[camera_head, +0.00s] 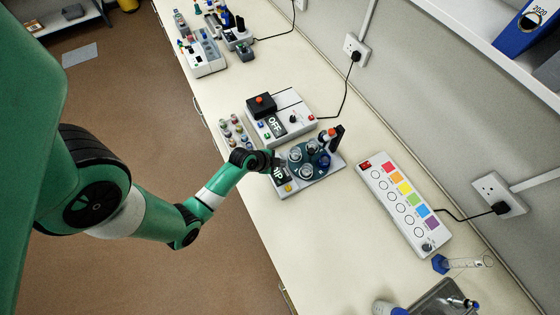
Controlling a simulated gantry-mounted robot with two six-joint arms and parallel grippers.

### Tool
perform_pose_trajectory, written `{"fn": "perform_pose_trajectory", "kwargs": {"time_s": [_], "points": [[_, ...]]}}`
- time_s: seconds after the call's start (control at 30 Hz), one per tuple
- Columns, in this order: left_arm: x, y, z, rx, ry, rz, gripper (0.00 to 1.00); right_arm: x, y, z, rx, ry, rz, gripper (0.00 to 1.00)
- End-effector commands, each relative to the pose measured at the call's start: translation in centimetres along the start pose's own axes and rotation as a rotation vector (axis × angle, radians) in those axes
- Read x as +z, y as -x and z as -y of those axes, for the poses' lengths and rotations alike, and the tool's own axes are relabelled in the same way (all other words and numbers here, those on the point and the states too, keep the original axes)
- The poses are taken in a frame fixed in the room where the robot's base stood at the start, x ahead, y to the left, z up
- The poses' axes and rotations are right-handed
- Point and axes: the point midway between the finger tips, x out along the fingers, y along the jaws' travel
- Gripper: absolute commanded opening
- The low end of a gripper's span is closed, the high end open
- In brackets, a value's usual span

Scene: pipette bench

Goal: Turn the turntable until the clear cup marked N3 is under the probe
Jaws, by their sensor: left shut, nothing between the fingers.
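The turntable (314,173) is a dark round plate on a light-coloured device base (312,186) in the middle of the bench. Several small cups stand on it: clear ones such as the cup on the left (295,156) and a dark blue one (323,161) on the right. Any N3 mark is too small to read. A dark upright post (337,134), perhaps the probe's stand, rises at the turntable's far right edge; the probe tip cannot be made out. My left gripper (279,161) is shut and empty at the turntable's left edge; I cannot tell whether it touches. My right gripper is out of view.
A box reading OFF (290,122) stands just behind, beside a rack of small vials (234,133). A white panel with coloured squares (403,203) lies to the right.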

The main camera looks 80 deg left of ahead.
Motion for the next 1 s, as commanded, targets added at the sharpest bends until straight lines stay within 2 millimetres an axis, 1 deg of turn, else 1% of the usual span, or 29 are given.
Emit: {"fn": "perform_pose_trajectory", "kwargs": {"time_s": [0.03, 0.2, 0.33, 0.5, 0.83, 1.0], "points": [[0.2, -1.7, -0.3, 0.0, -0.001, -0.001, 0.0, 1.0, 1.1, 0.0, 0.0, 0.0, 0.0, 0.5], [0.0, -4.3, -0.1, 0.001, 0.0, -0.001, 0.0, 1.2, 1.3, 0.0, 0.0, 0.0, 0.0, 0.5], [0.0, -5.7, -0.1, 0.001, 0.0, -0.001, 0.0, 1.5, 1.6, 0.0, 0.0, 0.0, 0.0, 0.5], [-0.1, -6.2, 0.0, 0.0, 0.001, -0.001, 0.0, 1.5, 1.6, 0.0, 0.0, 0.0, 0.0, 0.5], [0.0, -6.1, 0.0, -0.001, 0.003, 0.0, 0.0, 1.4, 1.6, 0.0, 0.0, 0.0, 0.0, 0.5], [0.5, -5.6, -0.3, -0.006, 0.015, 0.007, 0.0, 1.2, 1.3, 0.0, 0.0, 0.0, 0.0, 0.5]]}}
